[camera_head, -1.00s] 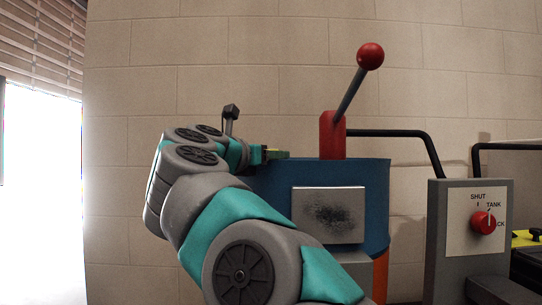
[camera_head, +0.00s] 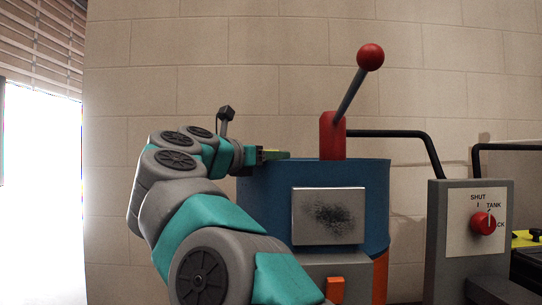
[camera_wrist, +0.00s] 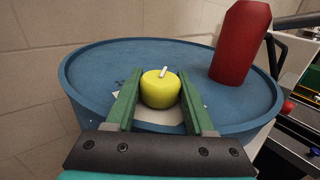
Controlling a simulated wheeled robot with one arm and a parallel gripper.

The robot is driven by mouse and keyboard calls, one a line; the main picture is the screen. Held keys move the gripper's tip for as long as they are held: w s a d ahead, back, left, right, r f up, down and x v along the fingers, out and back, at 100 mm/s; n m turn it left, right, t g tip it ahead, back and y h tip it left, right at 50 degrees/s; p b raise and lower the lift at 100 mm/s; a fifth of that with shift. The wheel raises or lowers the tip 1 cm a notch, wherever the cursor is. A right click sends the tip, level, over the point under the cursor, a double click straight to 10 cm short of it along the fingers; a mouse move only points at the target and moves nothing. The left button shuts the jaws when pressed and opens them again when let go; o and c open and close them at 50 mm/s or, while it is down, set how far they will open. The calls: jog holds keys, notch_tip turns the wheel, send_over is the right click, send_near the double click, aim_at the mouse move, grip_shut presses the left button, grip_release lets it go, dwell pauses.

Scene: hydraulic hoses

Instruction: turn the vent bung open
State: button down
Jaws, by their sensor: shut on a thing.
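The vent bung (camera_wrist: 160,88) is a round yellow cap on top of the blue tank (camera_wrist: 88,66), with a white mark on its top. In the wrist view the mark points away from me and slightly right. The green fingers of my gripper (camera_wrist: 160,98) lie on either side of the bung and are shut on it. A pale label partly shows beneath the bung. In the head view my gripper (camera_head: 271,154) is at the left part of the tank's top, and only a sliver of yellow shows there.
A red post (camera_head: 332,136) with a red-knobbed lever (camera_head: 370,57) stands on the tank, right of my gripper. A block wall is behind.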

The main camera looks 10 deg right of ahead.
jog(key=shift+r+m+g+h+p, duration=0.15)
jog(key=shift+m+g+h+p, duration=1.5)
jog(key=shift+g, duration=0.75)
jog(key=shift+m+g+p, duration=0.65)
jog(key=shift+g+p, duration=0.05)
jog(key=shift+p, duration=0.4)
jog(key=shift+g+h+p, duration=0.25)
jog(key=shift+g+p, duration=0.05)
jog(key=shift+p, duration=0.1)
jog(key=shift+d+r+m+g+p, duration=0.1)
jog(key=shift+m+g+p, duration=0.65)
jog(key=shift+p, duration=0.45)
jog(key=shift+s+f+m+g+h+p, duration=0.15)
jog(key=shift+m+g+p, duration=0.35)
jog(key=shift+g+p, duration=0.4)
jog(key=shift+w+f+m+g+h+p, duration=0.15)
jog(key=shift+m+g+p, duration=0.4)
jog(key=shift+p, duration=0.4)
jog(key=shift+s, duration=0.1)
jog(key=shift+c, duration=1.4)
grip_release()
jog(key=shift+f+n+t+b, duration=0.2)
jog(key=shift+n+t+b, duration=0.7)
jog(key=shift+b, duration=0.85)
